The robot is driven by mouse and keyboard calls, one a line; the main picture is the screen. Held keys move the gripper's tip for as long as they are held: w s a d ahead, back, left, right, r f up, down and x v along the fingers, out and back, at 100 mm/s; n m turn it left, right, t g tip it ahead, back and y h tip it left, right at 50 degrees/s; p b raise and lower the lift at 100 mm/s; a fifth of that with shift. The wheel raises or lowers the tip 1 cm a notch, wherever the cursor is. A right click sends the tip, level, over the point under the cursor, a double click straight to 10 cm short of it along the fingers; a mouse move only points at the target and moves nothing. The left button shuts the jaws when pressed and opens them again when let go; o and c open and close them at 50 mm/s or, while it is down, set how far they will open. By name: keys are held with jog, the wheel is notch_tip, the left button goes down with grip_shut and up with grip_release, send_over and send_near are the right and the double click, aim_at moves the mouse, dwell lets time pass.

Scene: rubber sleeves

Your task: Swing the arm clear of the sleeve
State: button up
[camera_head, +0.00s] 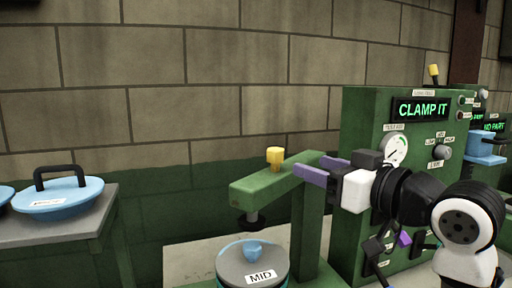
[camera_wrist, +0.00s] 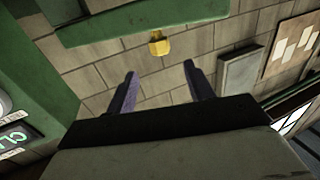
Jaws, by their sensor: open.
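A grey cylinder labelled MID (camera_head: 240,268) with a blue knob on top stands under the green clamp arm (camera_head: 262,190); I take it to be the sleeve or its holder, but its lower part is cut off by the frame. The clamp arm carries a yellow knob (camera_head: 274,157) and a dark pad hanging above the cylinder. My gripper (camera_head: 318,168), with purple fingers, is beside the clamp arm's right end, above and right of the cylinder. In the wrist view my gripper (camera_wrist: 160,69) is open, with nothing between the fingers; the yellow knob (camera_wrist: 159,44) shows beyond them.
A green machine (camera_head: 365,120) with a lit CLAMP IT display (camera_head: 422,108) and a gauge stands close behind my arm on the right. A grey table (camera_head: 75,233) with blue lidded items (camera_head: 60,196) is at left.

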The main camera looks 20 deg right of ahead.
aim_at(282, 154)
jog(key=p+x, duration=0.5)
jog(key=x, duration=0.7)
jog(key=shift+w, duration=0.1)
jog(key=shift+w+a, duration=0.25)
jog(key=shift+w, duration=0.35)
grip_shut()
